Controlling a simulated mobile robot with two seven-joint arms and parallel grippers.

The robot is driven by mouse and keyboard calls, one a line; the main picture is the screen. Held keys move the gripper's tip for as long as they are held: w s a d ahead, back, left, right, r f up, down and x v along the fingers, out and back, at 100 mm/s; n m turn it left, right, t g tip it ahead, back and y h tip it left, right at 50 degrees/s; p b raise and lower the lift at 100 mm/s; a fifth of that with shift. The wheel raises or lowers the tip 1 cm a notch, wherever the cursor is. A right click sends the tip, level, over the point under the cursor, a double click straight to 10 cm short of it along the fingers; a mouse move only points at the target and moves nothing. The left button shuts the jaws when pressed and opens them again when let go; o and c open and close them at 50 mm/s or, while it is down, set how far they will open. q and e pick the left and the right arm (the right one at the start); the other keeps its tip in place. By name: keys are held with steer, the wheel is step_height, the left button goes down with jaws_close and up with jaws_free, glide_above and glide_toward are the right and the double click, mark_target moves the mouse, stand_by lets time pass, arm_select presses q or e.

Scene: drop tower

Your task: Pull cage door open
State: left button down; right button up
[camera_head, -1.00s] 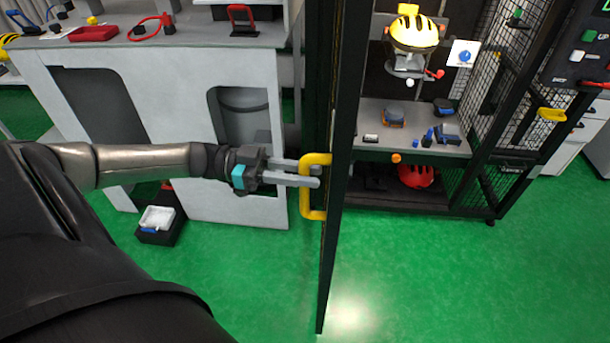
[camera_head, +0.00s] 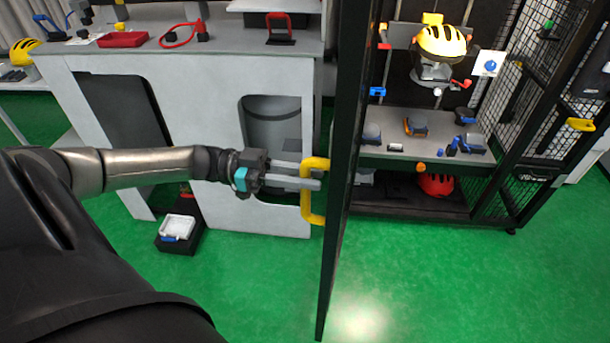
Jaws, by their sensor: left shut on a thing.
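The cage door (camera_head: 345,170) is a tall dark panel seen nearly edge-on, standing open out from the cage. Its yellow handle (camera_head: 306,206) is on the left face. My left gripper (camera_head: 316,178) comes in from the left and is shut on the upper part of the handle. The cage (camera_head: 535,120) has a dark frame with mesh on its right side. Inside it, a yellow striped helmet (camera_head: 441,41) sits above a grey shelf (camera_head: 398,152). My right gripper is not in view.
A grey workbench (camera_head: 210,100) with a red tray (camera_head: 122,39) on top stands behind my left arm. A black box with white contents (camera_head: 178,228) is on the floor. A red helmet (camera_head: 435,185) lies low in the cage. Green floor is clear in front.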

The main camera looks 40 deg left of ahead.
arm_select(q)
steer(key=c, duration=0.7)
jaws_free()
steer(key=shift+c, duration=0.2)
steer(key=b+v, duration=0.2)
steer(key=v, duration=1.3)
steer(key=shift+a, duration=0.1)
